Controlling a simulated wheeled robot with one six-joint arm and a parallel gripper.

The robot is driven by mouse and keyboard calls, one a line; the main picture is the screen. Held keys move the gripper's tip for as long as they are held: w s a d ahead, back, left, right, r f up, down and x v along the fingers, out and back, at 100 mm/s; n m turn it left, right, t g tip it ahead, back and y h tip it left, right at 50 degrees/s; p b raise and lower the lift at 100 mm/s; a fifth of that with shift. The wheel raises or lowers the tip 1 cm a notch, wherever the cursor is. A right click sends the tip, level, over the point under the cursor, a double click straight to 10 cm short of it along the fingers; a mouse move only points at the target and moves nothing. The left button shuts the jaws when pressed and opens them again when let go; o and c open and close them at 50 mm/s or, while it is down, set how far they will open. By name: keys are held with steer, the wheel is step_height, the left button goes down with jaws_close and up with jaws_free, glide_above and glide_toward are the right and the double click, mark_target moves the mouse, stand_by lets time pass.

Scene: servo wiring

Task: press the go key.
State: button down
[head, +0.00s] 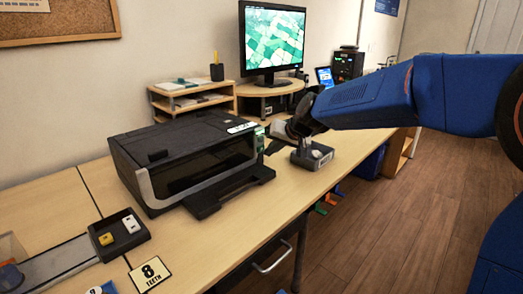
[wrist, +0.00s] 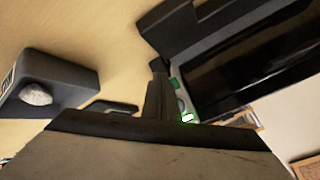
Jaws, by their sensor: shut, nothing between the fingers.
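The black printer-like machine (head: 190,160) stands on the wooden desk, with its front tray out. A narrow green panel (head: 260,138) shows at its right front edge; the go key cannot be made out there. In the wrist view, a green patch (wrist: 174,83) and a small bright green-lit spot (wrist: 187,117) show on the machine's edge beside my fingers. I cannot tell which is the go key. My gripper (wrist: 157,72) is shut and empty, its fingertips close to that edge. Contact cannot be told. In the head view my gripper (head: 273,146) is just right of the machine.
A grey box with a pale knob (head: 312,155) stands just right of my gripper; it also shows in the wrist view (wrist: 45,85). A monitor (head: 272,42) and a small shelf (head: 190,98) stand behind. A tray (head: 119,235) lies at front left.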

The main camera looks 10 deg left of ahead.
stand_by(0.3)
steer(key=shift+s+d, duration=0.8)
steer(key=shift+d, duration=0.2)
steer(key=shift+s+d, duration=0.75)
steer(key=shift+d, duration=0.2)
